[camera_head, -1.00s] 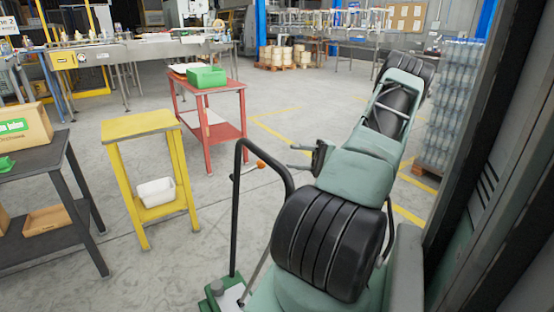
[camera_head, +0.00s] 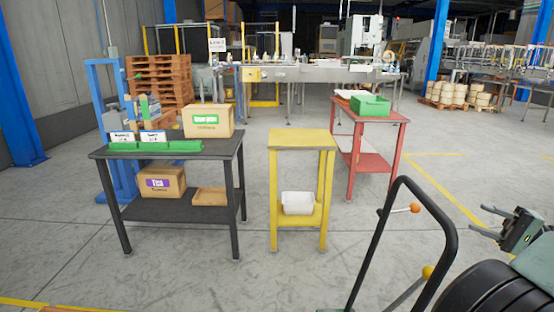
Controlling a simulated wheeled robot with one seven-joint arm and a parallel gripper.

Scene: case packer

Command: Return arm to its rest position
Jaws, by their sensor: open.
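My gripper (camera_head: 494,223) shows at the right edge of the head view, its two dark fingers pointing left. It is open, with nothing between the fingers. It hangs in the air beside the black curved handle (camera_head: 449,228), to the right of the tables and apart from them. Most of my arm is cut off by the right edge of the picture.
A black table (camera_head: 175,155) holds a cardboard box (camera_head: 208,121) and green trays; its shelf holds another box (camera_head: 162,183). A yellow stand (camera_head: 302,140) has a white bin (camera_head: 298,203) below. A red table (camera_head: 385,113) carries a green crate (camera_head: 370,105). The floor in front is clear.

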